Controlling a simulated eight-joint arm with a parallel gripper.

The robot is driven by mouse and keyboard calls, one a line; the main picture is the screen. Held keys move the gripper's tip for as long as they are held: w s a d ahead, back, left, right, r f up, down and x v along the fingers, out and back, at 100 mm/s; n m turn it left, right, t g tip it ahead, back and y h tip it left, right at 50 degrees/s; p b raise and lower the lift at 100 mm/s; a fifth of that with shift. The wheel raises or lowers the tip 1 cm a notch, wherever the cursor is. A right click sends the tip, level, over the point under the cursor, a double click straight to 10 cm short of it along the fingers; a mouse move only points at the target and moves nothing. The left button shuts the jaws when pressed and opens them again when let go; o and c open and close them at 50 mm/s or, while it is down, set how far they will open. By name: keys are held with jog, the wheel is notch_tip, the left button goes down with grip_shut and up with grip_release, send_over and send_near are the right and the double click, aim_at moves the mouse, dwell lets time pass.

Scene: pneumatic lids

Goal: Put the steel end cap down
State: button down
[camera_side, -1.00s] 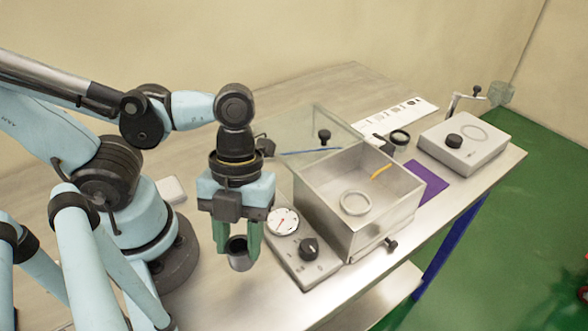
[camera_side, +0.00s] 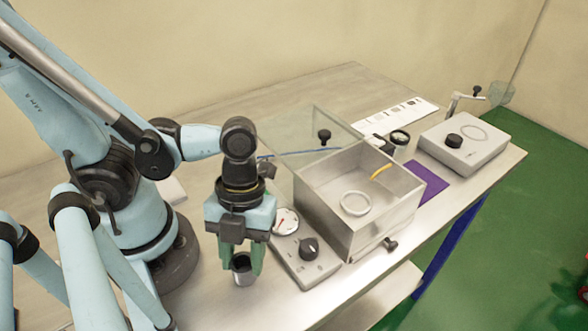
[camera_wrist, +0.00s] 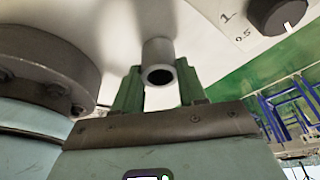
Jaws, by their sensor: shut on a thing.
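The steel end cap (camera_side: 242,273) is a short grey cylinder with a dark open end. My gripper (camera_side: 245,262) points down with its green fingers on either side of the cap and is shut on it. The cap also shows in the wrist view (camera_wrist: 157,54), upright between the green fingers (camera_wrist: 158,90). It is at the near-left part of the steel bench (camera_side: 232,301), left of the grey control box with a dial and knob (camera_side: 308,247). I cannot tell whether its lower end touches the bench.
An open steel box (camera_side: 338,227) with a pale ring (camera_side: 355,203) inside stands right of the control box, its clear lid (camera_side: 300,140) raised. A purple mat (camera_side: 429,184) and a grey unit (camera_side: 463,146) lie farther right. Bench left of the control box is bare.

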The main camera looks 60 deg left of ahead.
jog(key=shift+f, duration=0.1)
jog(key=c, duration=0.6)
grip_release()
jog(key=shift+c, duration=0.2)
jog(key=shift+v, duration=5.95)
jog(key=w+a+n+t, duration=0.3)
jog(key=w+n, duration=0.1)
jog(key=n, duration=0.4)
jog(key=w+a+n+t+y, duration=0.1)
jog(key=w+a+n+t, duration=0.2)
jog(key=n, duration=0.6)
jog(key=w+a+n+t+y, duration=0.1)
jog(key=w+a+n+t, duration=0.1)
jog(key=w+n, duration=0.4)
jog(key=shift+w+a+f+n+t, duration=0.1)
jog(key=shift+w+a+n+t, duration=0.15)
jog(key=shift+n, duration=0.45)
jog(key=shift+w+a+n+t, duration=0.15)
jog(key=shift+n+t, duration=0.2)
jog(key=shift+n, duration=0.35)
jog(key=shift+w+a+n, duration=0.2)
jog(key=shift+n, duration=0.4)
